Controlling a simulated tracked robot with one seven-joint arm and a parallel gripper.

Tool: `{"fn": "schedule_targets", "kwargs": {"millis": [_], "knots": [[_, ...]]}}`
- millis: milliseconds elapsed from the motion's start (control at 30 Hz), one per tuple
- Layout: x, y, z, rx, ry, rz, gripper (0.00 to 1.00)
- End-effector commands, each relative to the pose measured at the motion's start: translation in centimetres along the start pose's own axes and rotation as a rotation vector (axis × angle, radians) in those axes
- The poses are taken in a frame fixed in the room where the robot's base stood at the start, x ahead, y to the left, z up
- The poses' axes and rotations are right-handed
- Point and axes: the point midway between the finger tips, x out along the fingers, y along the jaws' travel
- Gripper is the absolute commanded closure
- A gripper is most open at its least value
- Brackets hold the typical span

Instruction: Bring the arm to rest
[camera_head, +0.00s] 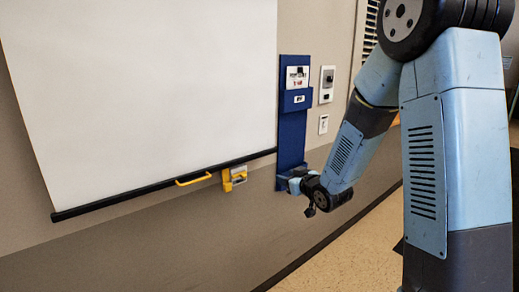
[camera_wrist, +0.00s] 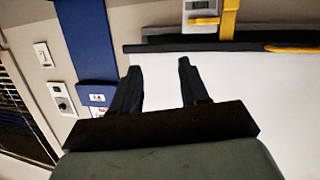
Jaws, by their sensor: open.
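My gripper (camera_wrist: 160,68) is open in the wrist view, with its two dark fingers apart and nothing between them but the view of the wall and white screen behind. In the head view my arm reaches down from the upper right, and its end is near the lower part of the blue wall panel (camera_head: 292,130). The fingers are too small there to make out. I cannot tell whether the arm's end touches the panel.
A white pull-down screen (camera_head: 140,85) hangs at left, with a black bottom bar and a yellow handle (camera_head: 194,180). A yellow wall bracket (camera_head: 234,178) is beside it. Switch plates (camera_head: 326,84) are right of the panel. Speckled floor (camera_head: 350,255) is clear below.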

Motion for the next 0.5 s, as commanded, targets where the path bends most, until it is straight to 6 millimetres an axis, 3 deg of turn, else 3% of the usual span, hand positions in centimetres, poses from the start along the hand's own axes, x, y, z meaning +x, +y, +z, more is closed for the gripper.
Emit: {"fn": "schedule_targets", "kwargs": {"millis": [200, 500], "knots": [[-4.1, 2.8, -2.7, -0.008, -0.137, 0.114, 0.55], [-11.4, 5.0, -5.0, 0.04, -0.328, 0.249, 0.55]]}}
